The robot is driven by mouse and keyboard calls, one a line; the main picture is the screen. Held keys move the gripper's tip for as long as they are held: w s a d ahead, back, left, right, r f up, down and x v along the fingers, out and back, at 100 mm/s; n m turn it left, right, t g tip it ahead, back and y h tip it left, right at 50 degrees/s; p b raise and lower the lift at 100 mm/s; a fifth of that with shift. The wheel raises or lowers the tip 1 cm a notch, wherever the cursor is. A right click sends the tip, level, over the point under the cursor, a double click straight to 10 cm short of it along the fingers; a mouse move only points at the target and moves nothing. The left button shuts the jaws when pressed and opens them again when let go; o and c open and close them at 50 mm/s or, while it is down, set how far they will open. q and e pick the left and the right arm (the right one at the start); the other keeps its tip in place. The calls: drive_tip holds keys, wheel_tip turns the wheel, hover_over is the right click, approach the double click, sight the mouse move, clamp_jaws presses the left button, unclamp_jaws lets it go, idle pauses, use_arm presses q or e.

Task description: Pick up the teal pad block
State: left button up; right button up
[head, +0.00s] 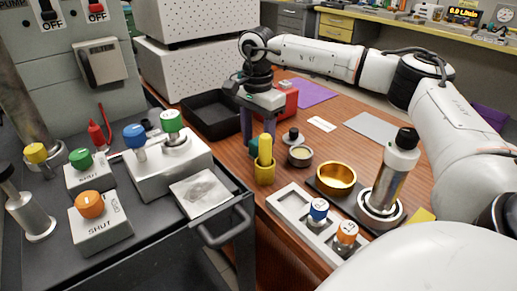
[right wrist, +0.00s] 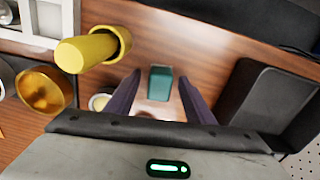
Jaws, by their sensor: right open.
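The teal pad block (right wrist: 160,83) stands out against the brown wood in the right wrist view, between the two purple fingertips, with a gap on each side. In the head view a small bit of the teal block (head: 254,145) shows low beside the yellow cup, mostly hidden by the gripper and the yellow cup. My right gripper (head: 259,143) points down over the wooden table, open and empty. It also shows in the right wrist view (right wrist: 160,80). My left gripper is in neither view.
Close to the right gripper are a yellow cup with a yellow tool (head: 264,173), a small tin (head: 300,156), a red box (head: 288,100) and a black tray (head: 205,115). A gold bowl (head: 337,178) and steel flask (head: 392,182) stand right. A dark cart (head: 170,235) is left.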

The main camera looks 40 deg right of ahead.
drive_tip(key=c, duration=1.1)
wheel_tip(320, 180, up, 10)
drive_tip(key=shift+r+p, duration=0.1)
drive_tip(key=shift+p, duration=0.95)
